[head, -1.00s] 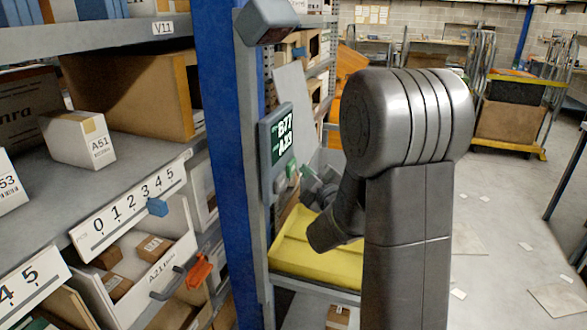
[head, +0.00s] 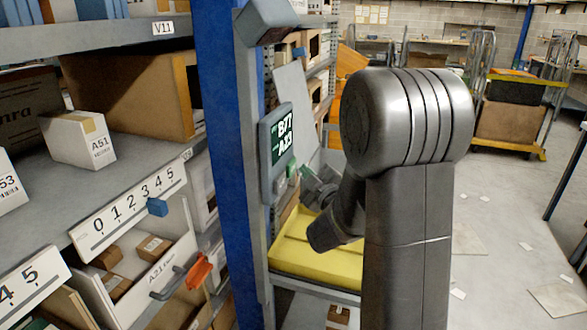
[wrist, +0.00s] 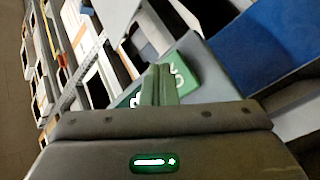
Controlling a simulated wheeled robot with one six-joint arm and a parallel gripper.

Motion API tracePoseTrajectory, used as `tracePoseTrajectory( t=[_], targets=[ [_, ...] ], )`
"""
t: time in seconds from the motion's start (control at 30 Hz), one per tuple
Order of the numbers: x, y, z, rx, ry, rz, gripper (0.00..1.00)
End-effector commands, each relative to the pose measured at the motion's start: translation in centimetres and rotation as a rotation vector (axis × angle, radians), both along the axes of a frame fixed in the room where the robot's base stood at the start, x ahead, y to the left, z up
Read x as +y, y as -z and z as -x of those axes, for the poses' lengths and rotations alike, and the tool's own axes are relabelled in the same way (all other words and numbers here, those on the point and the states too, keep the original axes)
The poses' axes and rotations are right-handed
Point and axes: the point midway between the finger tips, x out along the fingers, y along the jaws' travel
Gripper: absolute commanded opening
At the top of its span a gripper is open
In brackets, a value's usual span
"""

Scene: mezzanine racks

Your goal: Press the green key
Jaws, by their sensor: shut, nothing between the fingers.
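A grey terminal with a dark green screen (head: 282,135) reading B77 A23 hangs on the rack post. In the head view my gripper is small, at the terminal's lower right edge, partly behind my own arm. A small green patch shows there; I cannot tell whether it is the key or my fingertips.
The blue rack post (head: 226,160) stands left of the terminal. Shelves with cartons, such as the A51 box (head: 78,139), fill the left. A yellow bin (head: 320,258) lies below my gripper. Open floor (head: 490,270) is at right, with a loaded cart (head: 510,105) beyond.

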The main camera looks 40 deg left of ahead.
Motion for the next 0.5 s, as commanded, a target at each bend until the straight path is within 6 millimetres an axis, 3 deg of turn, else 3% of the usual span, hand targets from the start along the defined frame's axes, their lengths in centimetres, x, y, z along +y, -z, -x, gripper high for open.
tracePoseTrajectory(
  t=[0.5],
  targets=[
    [0.8,0.09,0.28,0.0,0.0,0.0,0.0]
  ],
)
